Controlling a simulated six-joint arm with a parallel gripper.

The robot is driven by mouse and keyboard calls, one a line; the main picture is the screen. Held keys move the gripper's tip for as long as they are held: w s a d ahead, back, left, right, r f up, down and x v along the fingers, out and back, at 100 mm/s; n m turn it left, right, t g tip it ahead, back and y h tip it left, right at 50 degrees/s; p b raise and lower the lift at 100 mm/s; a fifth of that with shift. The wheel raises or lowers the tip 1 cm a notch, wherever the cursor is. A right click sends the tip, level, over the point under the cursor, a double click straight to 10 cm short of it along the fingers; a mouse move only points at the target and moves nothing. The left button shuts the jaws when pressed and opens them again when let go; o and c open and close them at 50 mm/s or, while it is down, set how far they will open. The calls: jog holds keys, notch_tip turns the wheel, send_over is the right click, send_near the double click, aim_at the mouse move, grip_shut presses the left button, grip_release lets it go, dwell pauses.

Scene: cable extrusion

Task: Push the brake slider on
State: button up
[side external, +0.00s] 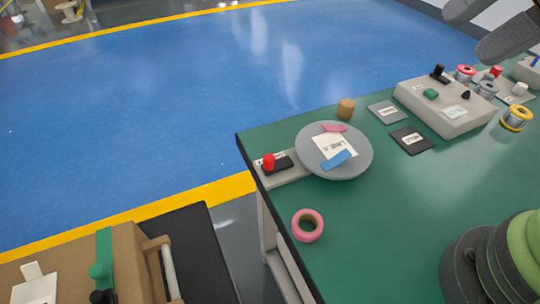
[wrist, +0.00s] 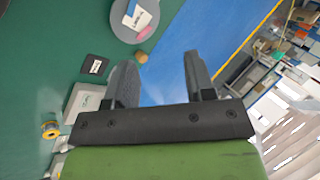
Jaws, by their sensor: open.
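A slider with a red knob (side external: 269,161) stands on a dark slot in a pale grey base at the table's left corner, beside a round grey disc (side external: 361,152). Its label is partly covered and too small to read. A second slider with a black knob (side external: 438,73) is on the grey control box (side external: 455,122). I cannot tell from the labels which one is the brake. My gripper (side external: 462,32) is at the upper right, open and empty, apart from both sliders. In the wrist view its two fingers (wrist: 158,65) are spread, and neither slider knob is clearly visible.
The green table (side external: 380,230) carries a pink tape roll (side external: 308,226), a cork-coloured cylinder (side external: 346,109), a grey card (side external: 386,112), a black card (side external: 411,140) and a yellow spool (side external: 516,118). A cardboard box (side external: 130,255) stands lower left. The table's front middle is clear.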

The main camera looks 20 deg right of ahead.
jog(key=w+a+f+m+g+y, duration=0.2)
jog(key=w+a+f+m+y, duration=0.1)
jog(key=w+a+f+m, duration=0.45)
jog(key=m+y, duration=0.1)
jog(key=m, duration=0.5)
send_near(270, 157)
jog(key=shift+w+a+f+n+g, duration=0.1)
jog(key=shift+w+n+g, duration=0.2)
jog(key=shift+g, duration=0.1)
jog(key=x, duration=1)
